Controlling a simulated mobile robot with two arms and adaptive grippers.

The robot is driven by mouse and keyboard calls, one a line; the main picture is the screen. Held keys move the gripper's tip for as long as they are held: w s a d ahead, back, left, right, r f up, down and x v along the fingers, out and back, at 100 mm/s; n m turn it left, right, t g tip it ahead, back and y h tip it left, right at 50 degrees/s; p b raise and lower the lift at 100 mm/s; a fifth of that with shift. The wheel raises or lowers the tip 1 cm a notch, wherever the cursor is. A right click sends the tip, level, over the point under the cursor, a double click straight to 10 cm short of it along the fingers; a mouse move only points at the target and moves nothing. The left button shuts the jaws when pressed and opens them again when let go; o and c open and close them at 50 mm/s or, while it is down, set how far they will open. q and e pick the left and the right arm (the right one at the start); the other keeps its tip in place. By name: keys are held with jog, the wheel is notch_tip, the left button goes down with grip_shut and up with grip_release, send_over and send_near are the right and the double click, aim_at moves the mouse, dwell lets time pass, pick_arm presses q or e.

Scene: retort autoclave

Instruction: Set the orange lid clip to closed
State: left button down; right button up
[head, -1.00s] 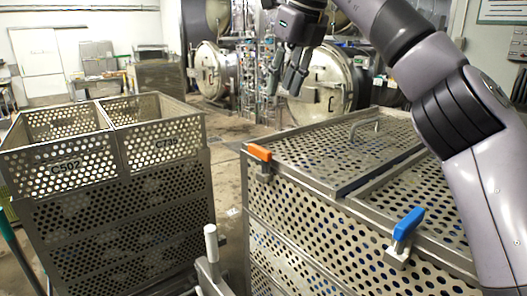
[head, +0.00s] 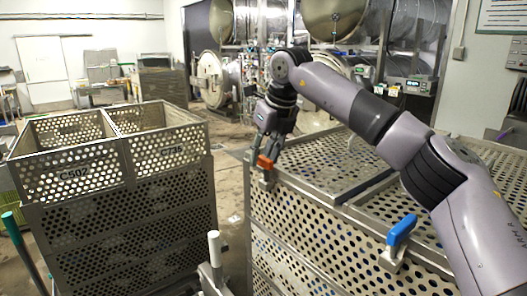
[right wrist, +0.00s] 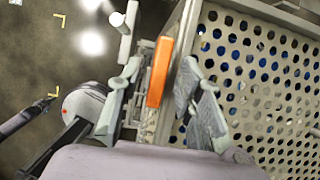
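The orange lid clip (head: 265,162) sits at the near left corner of the perforated metal crate's lid (head: 318,162). In the right wrist view the clip's orange lever (right wrist: 160,72) lies between the two fingers of my right gripper (right wrist: 159,84). The fingers are apart, with a visible gap on each side of the lever. In the head view my right gripper (head: 272,148) points down at the clip and partly covers it. Whether a fingertip touches it I cannot tell. My left gripper is not in view.
A blue clip (head: 401,231) stands on the same crate's front edge, to the right. A white-topped post (head: 214,248) rises in front of the gap between the crates. Another perforated crate stack (head: 120,205) stands at left. Round autoclave doors are behind.

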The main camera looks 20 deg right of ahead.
jog(key=shift+w+f, duration=0.1)
jog(key=shift+f, duration=0.05)
jog(key=shift+a, duration=0.1)
jog(key=shift+c, duration=0.8)
jog(key=c, duration=0.4)
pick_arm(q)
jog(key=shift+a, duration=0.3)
pick_arm(e)
grip_shut()
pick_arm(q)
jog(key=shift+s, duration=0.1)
